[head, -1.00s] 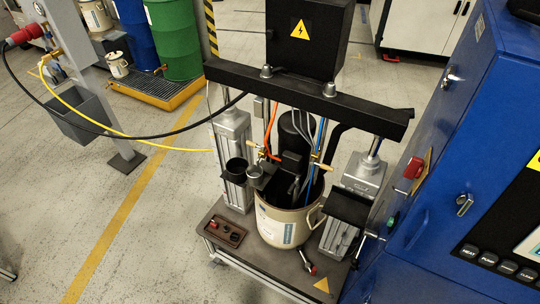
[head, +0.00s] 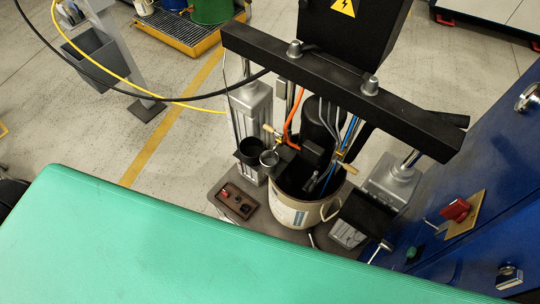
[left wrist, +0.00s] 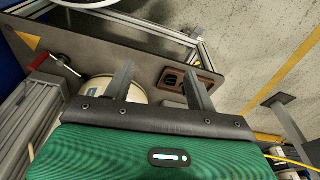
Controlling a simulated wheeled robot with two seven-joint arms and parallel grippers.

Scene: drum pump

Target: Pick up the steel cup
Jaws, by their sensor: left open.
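I cannot make out the cup in the left wrist view. My left gripper (left wrist: 159,69) is open, its two fingers apart, above the bench with the pail (left wrist: 100,90) behind them. In the head view a large green part of my arm fills the lower area, and the fingertips are hidden. My right gripper is not in view.
A brown tray (head: 237,200) with small parts lies on the bench left of the pail. The pump's black crossbeam (head: 335,90) spans above, with hoses below it. A blue cabinet (head: 490,190) stands at the right. Open floor lies to the left.

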